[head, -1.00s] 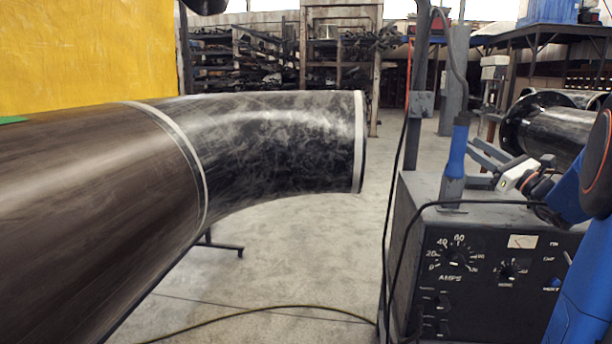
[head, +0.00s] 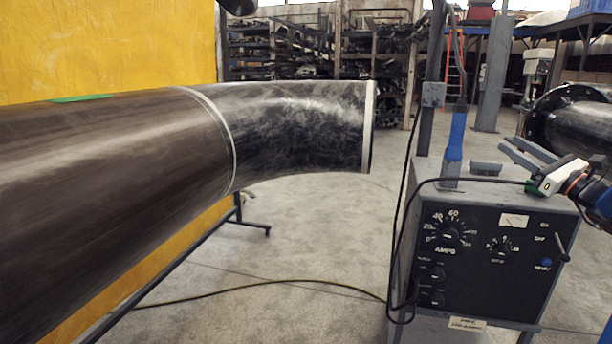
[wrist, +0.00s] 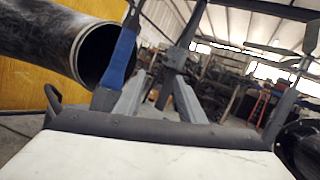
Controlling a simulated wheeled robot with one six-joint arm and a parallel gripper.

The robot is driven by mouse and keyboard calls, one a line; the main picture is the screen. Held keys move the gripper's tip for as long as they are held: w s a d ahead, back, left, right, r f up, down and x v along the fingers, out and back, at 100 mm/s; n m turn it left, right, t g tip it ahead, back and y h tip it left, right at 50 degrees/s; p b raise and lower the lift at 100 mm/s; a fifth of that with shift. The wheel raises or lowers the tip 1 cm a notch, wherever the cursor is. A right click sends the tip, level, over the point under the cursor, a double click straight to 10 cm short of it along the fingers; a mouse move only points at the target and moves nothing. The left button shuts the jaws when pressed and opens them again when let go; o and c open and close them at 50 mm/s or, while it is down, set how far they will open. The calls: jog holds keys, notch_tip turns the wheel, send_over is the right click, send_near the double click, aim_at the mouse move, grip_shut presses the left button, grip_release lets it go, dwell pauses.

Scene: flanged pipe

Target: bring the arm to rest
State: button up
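My gripper (head: 508,142) is at the right in the head view, above the top right of a dark welding machine (head: 500,240). Its two grey fingers are apart with nothing between them. In the wrist view the fingers (wrist: 158,88) also stand apart and empty. A blue-handled torch (head: 455,140) stands upright on the machine's top, left of the gripper and apart from it. It also shows in the wrist view (wrist: 120,58), beyond the left finger. Most of my arm lies outside the head view's right edge.
A large dark pipe (head: 110,150) with an elbow ending in a pale rim (head: 368,125) fills the left. A yellow panel (head: 110,45) is behind it. A cable (head: 270,285) crosses the floor. A flanged pipe (head: 575,125) is at the far right. Floor between pipe and machine is open.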

jog(key=s+a+f+n+g+y, duration=0.1)
jog(key=s+a+f+n+g, duration=0.2)
jog(key=a, duration=0.5)
jog(key=s+a+f+n+g, duration=0.3)
jog(key=a+n, duration=0.1)
jog(key=a, duration=0.4)
jog(key=s+a+f+n+g+y, duration=0.1)
jog(key=s+a+f+n+g, duration=0.25)
jog(key=a, duration=0.55)
jog(key=s+a+f+n+g+h, duration=0.3)
jog(key=s+a+f+n+g, duration=0.25)
jog(key=s+a+f, duration=0.5)
jog(key=s+d+f+n+h, duration=0.4)
jog(key=s+n, duration=0.2)
jog(key=s, duration=0.2)
jog(key=s+d+f+n+h, duration=0.3)
jog(key=s+n, duration=0.3)
jog(key=s, duration=0.2)
jog(key=shift+d+f+h, duration=0.4)
jog(key=shift+d+f, duration=0.15)
jog(key=shift+d, duration=0.25)
